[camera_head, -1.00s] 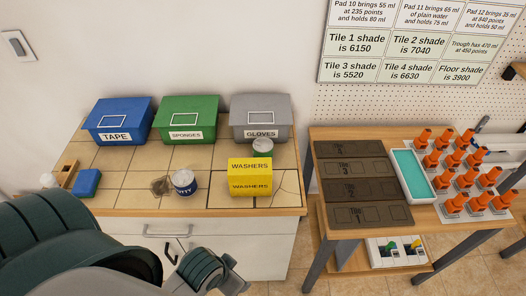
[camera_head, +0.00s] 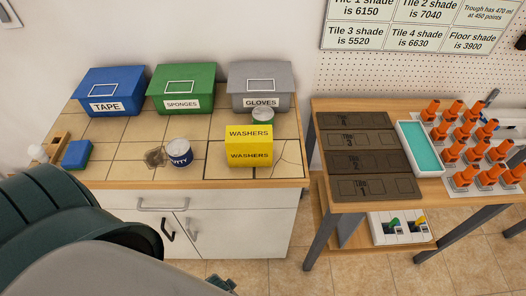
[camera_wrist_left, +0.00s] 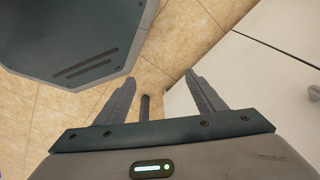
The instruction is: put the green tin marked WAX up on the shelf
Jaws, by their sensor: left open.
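A small tin with a green side and a pale lid (camera_head: 263,115) stands on the tiled worktop, in front of the grey GLOVES bin. The yellow WASHERS box (camera_head: 249,146) hides its lower part, and I cannot read any marking on it. My left gripper (camera_wrist_left: 160,78) is open and empty in the left wrist view, above the floor beside the white cabinet front. In the head view my left arm fills the lower left, and only a small dark bit of the gripper shows at the bottom edge. My right gripper is not in view. I cannot make out the shelf clearly.
Blue TAPE (camera_head: 115,91), green SPONGES (camera_head: 181,89) and grey GLOVES (camera_head: 262,88) bins line the back. A PUTTY tin (camera_head: 179,153) and blue block (camera_head: 77,155) stand left of the yellow box. A wooden table (camera_head: 330,212) with tile boards is at right.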

